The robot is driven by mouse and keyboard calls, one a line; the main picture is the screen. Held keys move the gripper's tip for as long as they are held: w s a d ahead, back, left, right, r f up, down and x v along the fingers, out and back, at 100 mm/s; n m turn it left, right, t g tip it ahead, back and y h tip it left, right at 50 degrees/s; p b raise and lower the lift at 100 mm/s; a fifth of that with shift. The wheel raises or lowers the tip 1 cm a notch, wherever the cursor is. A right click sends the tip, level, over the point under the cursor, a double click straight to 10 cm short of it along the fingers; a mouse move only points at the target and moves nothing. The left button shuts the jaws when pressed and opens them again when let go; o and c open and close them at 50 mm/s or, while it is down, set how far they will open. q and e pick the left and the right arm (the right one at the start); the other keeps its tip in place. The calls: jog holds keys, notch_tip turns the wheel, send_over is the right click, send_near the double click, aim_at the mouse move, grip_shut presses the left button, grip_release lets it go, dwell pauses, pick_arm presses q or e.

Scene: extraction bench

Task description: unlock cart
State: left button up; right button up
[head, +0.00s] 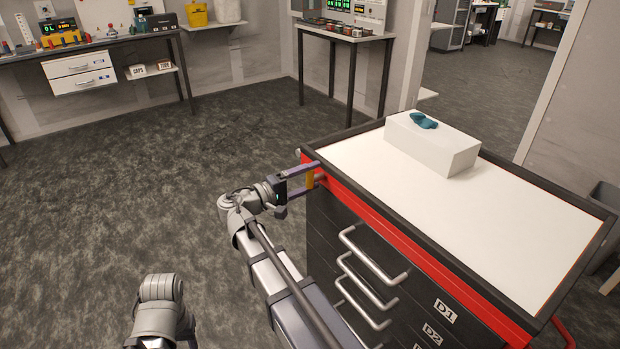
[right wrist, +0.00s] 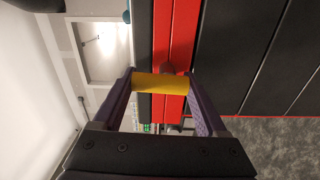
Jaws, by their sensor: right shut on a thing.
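The cart (head: 450,210) is a black drawer cabinet with a white top, a red band along its upper edge and silver drawer handles. A yellow lock piece (head: 310,179) sits at the left end of the red band. My right gripper (head: 309,175) is shut on it. In the right wrist view the yellow lock piece (right wrist: 160,84) is a short cylinder between the two purple fingers, in front of the red band (right wrist: 176,45). My left gripper is not in view; only a grey part of my arm shows at the bottom of the head view.
A white box (head: 432,145) with a teal object (head: 424,120) on it stands on the cart top. The drawers, marked D1 and D2, look closed. A workbench (head: 90,45) and a side table (head: 345,36) stand against the walls. The grey floor left of the cart is clear.

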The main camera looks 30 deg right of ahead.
jog(key=shift+n, duration=0.4)
jog(key=o, duration=1.3)
jog(key=a, duration=0.7)
jog(key=shift+s+a, duration=0.3)
jog(key=shift+a, duration=0.1)
